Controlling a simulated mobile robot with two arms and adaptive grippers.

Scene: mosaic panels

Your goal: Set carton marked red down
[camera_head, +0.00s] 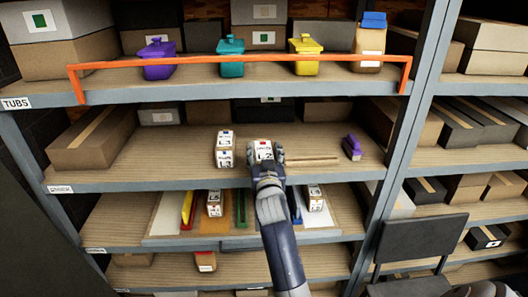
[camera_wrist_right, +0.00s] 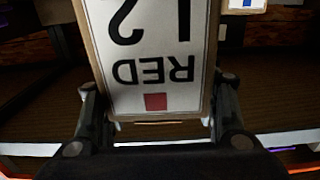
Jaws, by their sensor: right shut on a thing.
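The carton marked red (camera_head: 263,149) is a small white-and-brown box in my right gripper (camera_head: 267,163), at the middle shelf. My left gripper is not in view.
Two stacked cartons (camera_head: 224,149) stand just left of the held one on the middle shelf (camera_head: 150,165). A wooden stick (camera_head: 311,160) and a purple object (camera_head: 352,147) lie to the right. An orange rail (camera_head: 230,60) fronts the tubs above. A tray with coloured dividers (camera_head: 170,236) sits below.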

